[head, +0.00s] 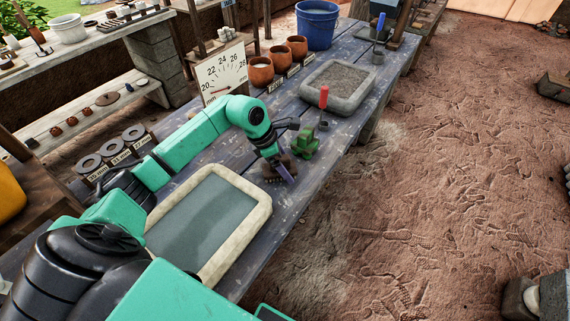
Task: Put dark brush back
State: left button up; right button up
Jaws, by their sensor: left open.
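My left gripper (284,168) is low over the bench, right of the water basin, and is open. A dark brown, rough-looking thing (271,172) lies under and beside its fingers; it may be the dark brush, but the gripper hides part of it. A short purple piece (287,174) shows at the fingers; I cannot tell what it belongs to. A red-handled tool (323,97) stands upright by a small grey cup (323,125). A blue-handled tool (380,25) stands upright farther back. My right gripper is not in view.
A pale-rimmed basin (262,207) of grey water is in front. A green object (306,143) stands close beyond the gripper. A grey tray (372,97), terracotta pots (296,46), a dial board (225,73) and a blue bucket (316,28) are farther back. The bench edge is close on the right.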

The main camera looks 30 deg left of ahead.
aim_at(269, 169)
pick_arm(q)
jog(key=b+v, duration=0.1)
jog(key=v, duration=1.1)
jog(key=shift+b, duration=0.4)
